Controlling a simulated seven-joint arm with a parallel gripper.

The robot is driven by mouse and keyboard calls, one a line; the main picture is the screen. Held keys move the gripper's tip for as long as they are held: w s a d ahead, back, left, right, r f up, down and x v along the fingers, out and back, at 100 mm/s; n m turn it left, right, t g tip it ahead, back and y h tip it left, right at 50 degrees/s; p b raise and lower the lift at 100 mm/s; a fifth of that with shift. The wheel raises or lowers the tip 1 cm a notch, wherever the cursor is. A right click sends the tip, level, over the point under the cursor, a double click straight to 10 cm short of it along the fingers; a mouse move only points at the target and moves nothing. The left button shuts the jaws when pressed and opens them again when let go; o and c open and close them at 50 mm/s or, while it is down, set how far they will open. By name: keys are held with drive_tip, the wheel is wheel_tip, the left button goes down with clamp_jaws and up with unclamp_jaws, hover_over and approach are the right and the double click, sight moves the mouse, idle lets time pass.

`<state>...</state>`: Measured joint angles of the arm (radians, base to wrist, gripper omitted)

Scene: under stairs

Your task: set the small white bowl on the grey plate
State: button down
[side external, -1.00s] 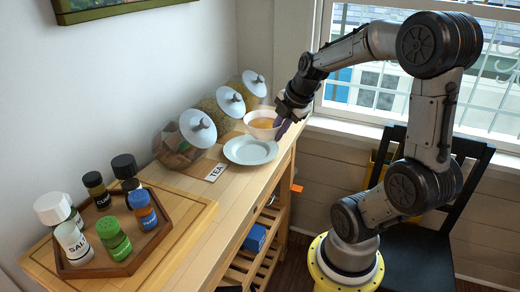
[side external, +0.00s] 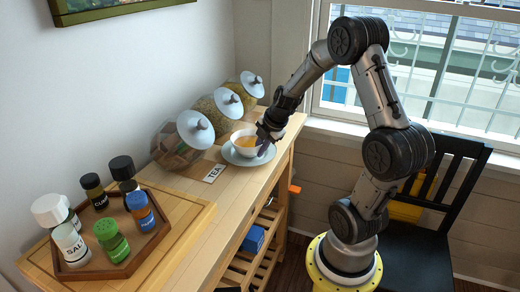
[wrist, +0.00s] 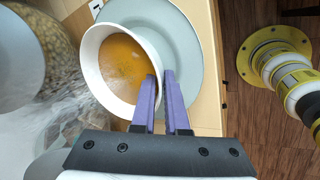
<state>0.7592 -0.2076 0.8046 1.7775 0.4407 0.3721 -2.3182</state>
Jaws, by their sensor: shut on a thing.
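The small white bowl (side external: 246,141) holds an orange-brown liquid. In the side view it is over the grey plate (side external: 231,158) and looks to be on it or just above it; I cannot tell whether they touch. In the wrist view the bowl (wrist: 88,52) is slightly tilted in appearance and covers the left part of the plate (wrist: 190,50). My gripper (side external: 262,138) is shut on the bowl's right rim. In the wrist view one purple finger of my gripper (wrist: 163,85) is inside the bowl and the other outside.
Several glass jars with white lids stand behind the plate, the nearest one (side external: 196,128) close by. A TEA card (side external: 213,173) lies left of the plate. A wooden tray (side external: 150,240) holds several spice bottles. The counter's front edge is near the plate.

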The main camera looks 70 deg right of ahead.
drive_tip(key=shift+f, duration=0.2)
drive_tip(key=c, duration=1.2)
unclamp_jaws()
drive_tip(key=v, duration=1.1)
drive_tip(key=s+a+r+m+y, duration=0.1)
drive_tip(key=a+r+m, duration=0.15)
drive_tip(key=a, duration=0.45)
drive_tip(key=s+a+r+m, duration=0.1)
drive_tip(key=a+r+m, duration=0.15)
drive_tip(key=a, duration=0.45)
drive_tip(key=shift+s+a+f+m+t+y, duration=0.1)
drive_tip(key=shift+s+a+m+t+y, duration=0.15)
drive_tip(key=shift+s+a+m, duration=2)
drive_tip(key=shift+s+a+f+m+t+y, duration=0.15)
drive_tip(key=shift+s+a+m+y, duration=0.1)
drive_tip(key=shift+s+a+m, duration=2)
drive_tip(key=shift+w+a, duration=0.15)
drive_tip(key=shift+w, duration=0.05)
